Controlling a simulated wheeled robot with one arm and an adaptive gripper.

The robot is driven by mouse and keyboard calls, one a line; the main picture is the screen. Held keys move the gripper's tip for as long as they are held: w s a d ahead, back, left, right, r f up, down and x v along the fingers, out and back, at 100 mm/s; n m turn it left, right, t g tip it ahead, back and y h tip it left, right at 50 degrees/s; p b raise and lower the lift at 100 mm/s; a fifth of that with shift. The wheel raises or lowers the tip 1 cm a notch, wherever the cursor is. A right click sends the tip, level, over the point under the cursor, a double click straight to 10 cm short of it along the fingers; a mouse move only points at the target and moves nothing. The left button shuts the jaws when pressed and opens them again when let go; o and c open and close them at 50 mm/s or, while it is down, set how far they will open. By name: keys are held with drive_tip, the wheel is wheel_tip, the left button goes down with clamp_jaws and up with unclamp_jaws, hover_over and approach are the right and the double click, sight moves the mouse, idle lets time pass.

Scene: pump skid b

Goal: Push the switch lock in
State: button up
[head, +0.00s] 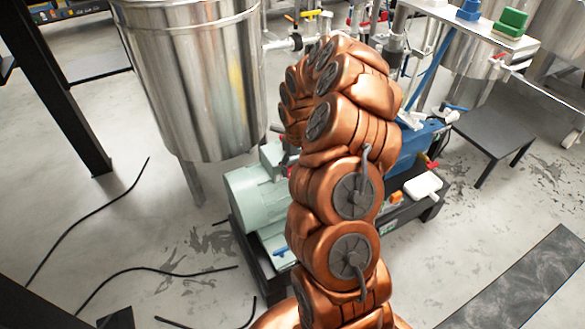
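I cannot make out the switch lock for sure in the head view. My copper arm rises through the middle of the picture and bends away from the camera, covering part of the pump skid. My gripper is hidden behind the arm, so its fingers do not show. The skid carries a pale green motor (258,192) left of my arm and a blue pump (412,145) to the right. A small red part (432,165) and a white box (423,187) sit at the skid's right side. Whether either belongs to the lock cannot be told.
A large steel tank (195,85) stands behind the motor at left. A dark post (60,85) is at far left. Black cables (95,212) lie on the floor. A grey low table (497,120) stands at right. Open floor lies at lower right.

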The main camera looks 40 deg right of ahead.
drive_tip(key=shift+w, duration=0.2)
drive_tip(key=o, duration=1.7)
drive_tip(key=shift+r, duration=0.15)
drive_tip(key=shift+r, duration=5.9)
drive_tip(key=shift+s, duration=0.1)
